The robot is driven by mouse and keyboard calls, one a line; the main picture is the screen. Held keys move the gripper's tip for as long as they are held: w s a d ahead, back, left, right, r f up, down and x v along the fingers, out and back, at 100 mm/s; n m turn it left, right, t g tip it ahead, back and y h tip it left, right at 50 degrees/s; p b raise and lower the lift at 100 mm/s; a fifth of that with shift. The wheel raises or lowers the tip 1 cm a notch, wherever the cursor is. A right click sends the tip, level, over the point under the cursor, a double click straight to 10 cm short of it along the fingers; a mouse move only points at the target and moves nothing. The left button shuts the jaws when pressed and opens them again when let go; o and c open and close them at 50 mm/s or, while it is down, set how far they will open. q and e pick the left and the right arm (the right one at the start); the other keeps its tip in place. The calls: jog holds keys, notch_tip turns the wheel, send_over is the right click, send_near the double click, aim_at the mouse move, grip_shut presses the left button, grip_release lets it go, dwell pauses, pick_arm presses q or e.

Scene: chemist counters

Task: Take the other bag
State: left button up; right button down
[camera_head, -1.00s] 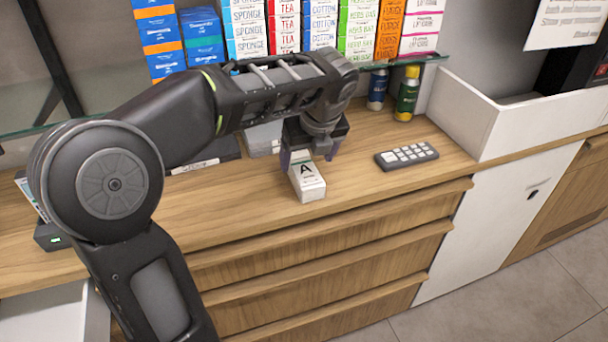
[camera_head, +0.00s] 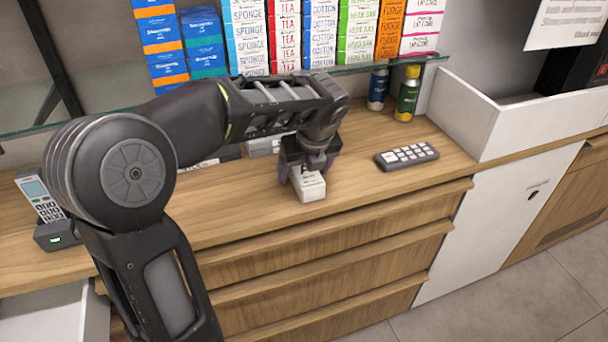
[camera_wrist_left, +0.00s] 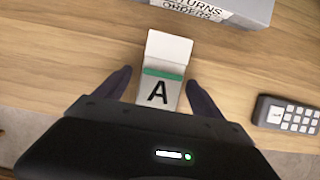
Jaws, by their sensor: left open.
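A small white bag (camera_head: 309,188) with a green stripe and a black letter A lies on the wooden counter, and it also shows in the left wrist view (camera_wrist_left: 164,72). My left gripper (camera_head: 303,183) is directly above it with its fingers down around it. In the left wrist view the fingers of the left gripper (camera_wrist_left: 164,88) are spread on both sides of the bag, with small gaps. The gripper hides the bag's rear part in the head view. No second bag shows. My right gripper is out of view.
A dark keypad (camera_head: 406,155) lies right of the bag. Behind stand a returns box (camera_wrist_left: 222,8), a blue can (camera_head: 377,89) and a green bottle (camera_head: 407,93), under a glass shelf (camera_head: 354,69) of boxes. A cordless phone (camera_head: 42,203) stands at left.

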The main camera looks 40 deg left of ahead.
aim_at(304, 168)
pick_arm(q)
jog(key=c, duration=1.6)
jog(key=shift+r, duration=0.2)
notch_tip(304, 168, up, 10)
jog(key=shift+f+p, duration=0.1)
jog(key=shift+p, duration=0.45)
